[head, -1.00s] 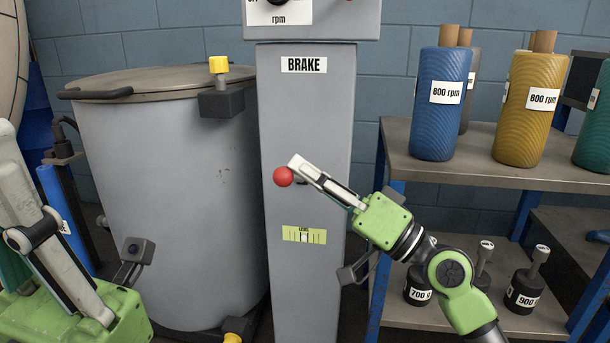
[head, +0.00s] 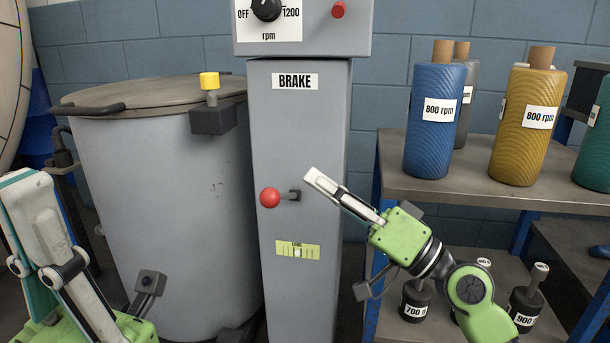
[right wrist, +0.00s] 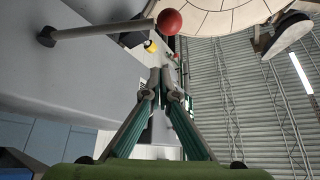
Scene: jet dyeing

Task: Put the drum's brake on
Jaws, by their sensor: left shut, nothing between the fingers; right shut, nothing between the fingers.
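The knob points left in the head view. In the right wrist view the red knob (right wrist: 170,21) is at the top, on its rod (right wrist: 95,32). My right gripper (head: 314,178) is shut and empty, just right of the lever and apart from the knob. My left gripper (head: 25,185) is shut and empty at the lower left, away from the lever. The grey drum (head: 165,200) stands left of the column.
A control box with an rpm dial (head: 266,8) tops the column. A yellow-topped fitting (head: 209,82) juts from the drum.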

